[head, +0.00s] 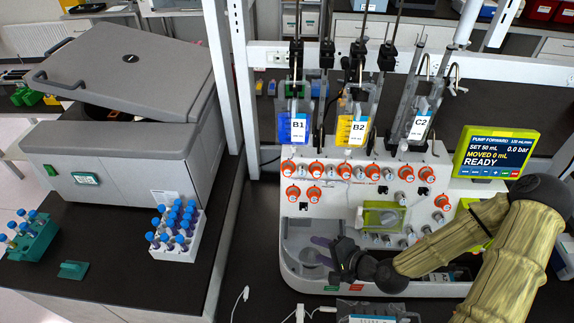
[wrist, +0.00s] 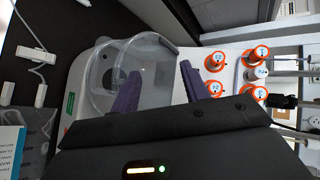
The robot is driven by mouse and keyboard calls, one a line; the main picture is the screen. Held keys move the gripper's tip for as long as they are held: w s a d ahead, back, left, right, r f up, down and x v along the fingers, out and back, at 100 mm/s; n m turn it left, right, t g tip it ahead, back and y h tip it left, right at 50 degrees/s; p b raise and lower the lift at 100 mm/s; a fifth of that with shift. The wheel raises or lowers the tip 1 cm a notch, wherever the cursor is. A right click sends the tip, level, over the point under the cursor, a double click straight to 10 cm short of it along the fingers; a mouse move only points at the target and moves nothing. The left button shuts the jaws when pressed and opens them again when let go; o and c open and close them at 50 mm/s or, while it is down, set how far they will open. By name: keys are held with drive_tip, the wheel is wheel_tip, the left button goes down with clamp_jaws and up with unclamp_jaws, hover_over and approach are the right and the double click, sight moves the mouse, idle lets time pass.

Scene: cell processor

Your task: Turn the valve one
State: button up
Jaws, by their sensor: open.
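The white cell processor panel (head: 330,220) carries several valve knobs with orange rings and pale centres. In the head view, an upper-left valve knob (head: 288,166) and a lower-left valve knob (head: 293,193) sit at the panel's left end. I cannot read which one is valve one. The wrist view shows several knobs at right, including one orange-ringed knob (wrist: 214,62) and another beside it (wrist: 214,88). My gripper (head: 322,252) is in front of the processor's lower left, below the knobs. Its purple fingers (wrist: 160,82) are apart, with no knob between them.
A clear round chamber (wrist: 130,70) lies behind my fingers. Hanging bags B1 (head: 298,128), B2 (head: 357,130) and C2 (head: 418,127) are above the panel. A screen (head: 495,153) reading READY stands at right. A centrifuge (head: 120,130) and tube racks are at left.

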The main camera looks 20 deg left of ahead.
drive_tip(key=w+a+r+m+t+y+p, duration=0.1)
drive_tip(key=w+r+m+t+y+p, duration=0.1)
drive_tip(key=w+r+m+t, duration=0.2)
wheel_tip(320, 180, up, 6)
drive_tip(key=m+t, duration=0.3)
drive_tip(key=m, duration=0.2)
drive_tip(key=shift+w+a+y, duration=0.15)
drive_tip(key=shift+a+y, duration=0.2)
drive_tip(key=shift+y, duration=0.05)
drive_tip(key=shift+w+a+f, duration=0.1)
drive_tip(key=shift+f, duration=0.05)
drive_tip(key=b+x, duration=0.1)
drive_tip(key=b, duration=0.1)
drive_tip(key=b+x, duration=0.2)
drive_tip(key=b, duration=0.1)
drive_tip(key=b+x, duration=0.1)
drive_tip(key=b, duration=0.1)
drive_tip(key=shift+w+f+b, duration=0.25)
drive_tip(key=shift+w+b, duration=0.1)
drive_tip(key=shift+w, duration=0.15)
drive_tip(key=shift+a+b, duration=0.15)
drive_tip(key=shift+b, duration=0.7)
drive_tip(key=b, duration=0.2)
drive_tip(key=shift+a+r+b, duration=0.1)
drive_tip(key=shift+a+b, duration=0.25)
drive_tip(key=shift+b, duration=0.05)
